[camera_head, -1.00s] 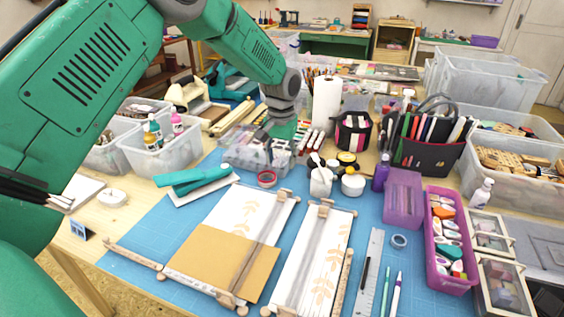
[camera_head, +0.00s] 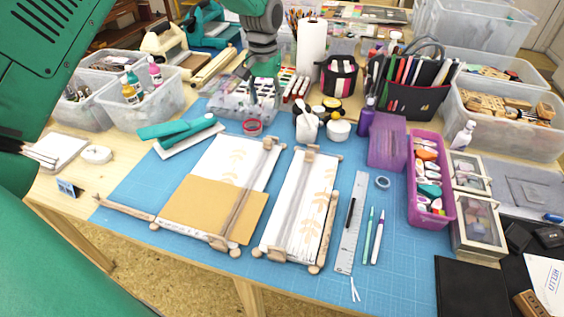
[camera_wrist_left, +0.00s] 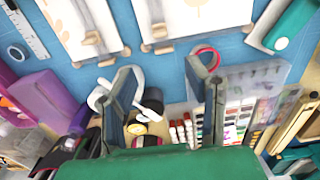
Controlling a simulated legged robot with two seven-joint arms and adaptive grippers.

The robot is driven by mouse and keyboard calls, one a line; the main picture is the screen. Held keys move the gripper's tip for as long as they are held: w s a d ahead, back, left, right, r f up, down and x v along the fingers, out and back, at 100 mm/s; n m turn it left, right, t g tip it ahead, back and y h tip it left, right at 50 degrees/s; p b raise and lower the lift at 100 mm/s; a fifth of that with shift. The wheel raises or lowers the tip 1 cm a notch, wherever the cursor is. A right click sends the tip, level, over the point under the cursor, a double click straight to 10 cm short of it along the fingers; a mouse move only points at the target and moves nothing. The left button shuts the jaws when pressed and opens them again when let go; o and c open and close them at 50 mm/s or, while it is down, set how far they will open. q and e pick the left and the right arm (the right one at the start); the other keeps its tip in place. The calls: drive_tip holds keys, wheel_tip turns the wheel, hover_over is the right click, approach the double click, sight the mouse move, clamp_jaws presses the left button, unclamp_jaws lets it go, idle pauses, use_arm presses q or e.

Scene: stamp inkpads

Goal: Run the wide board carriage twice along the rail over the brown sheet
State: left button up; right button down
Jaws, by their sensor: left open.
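The wide board (camera_head: 228,152) is white with leaf prints and lies on the blue mat. The brown sheet (camera_head: 190,207) covers its near part. Its carriage (camera_head: 243,198), a slim bar with wooden end blocks, lies lengthwise along the board's right side, over the sheet's right part. The carriage's far end also shows in the left wrist view (camera_wrist_left: 158,32). The narrow board (camera_head: 296,190) with a similar bar lies to the right. My left gripper (camera_head: 263,100) is open and empty, beyond the boards. Its fingers stand wide apart in the left wrist view (camera_wrist_left: 165,95). My right gripper is not in view.
A pink tape roll (camera_head: 252,127), a white cup (camera_head: 307,126) and a clear stamp box (camera_head: 232,101) are near the left gripper. A green stapler (camera_head: 182,128) is left of the wide board. A ruler (camera_head: 350,222) and pens lie right. Bare mat shows around the boards.

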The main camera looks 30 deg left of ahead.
sight(267, 139)
use_arm(q)
wheel_tip(267, 139, down, 14)
drive_tip(key=shift+r+b, duration=0.1)
drive_tip(key=shift+b, duration=0.25)
clamp_jaws()
